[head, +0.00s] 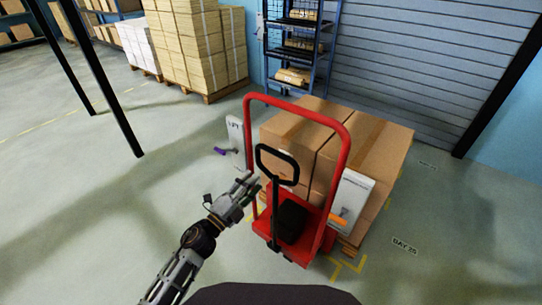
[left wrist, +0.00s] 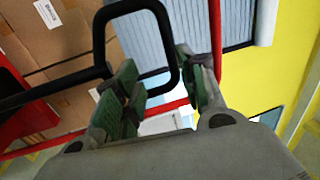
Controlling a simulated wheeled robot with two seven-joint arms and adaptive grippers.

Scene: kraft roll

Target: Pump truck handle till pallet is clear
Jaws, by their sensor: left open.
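The pallet truck (head: 297,246) is red with a tall red hoop frame. Its black loop handle (head: 277,165) stands upright on a black shaft in front of the hoop. Large cardboard boxes (head: 368,143) sit on a wooden pallet (head: 349,246) behind the frame; the gap under the pallet is too small to judge. My right gripper is not in view.
A blue shelf rack (head: 300,40) and a grey shutter (head: 420,60) stand behind. Stacked cartons on a pallet (head: 190,45) are at the back left. Black posts (head: 105,85) stand at left.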

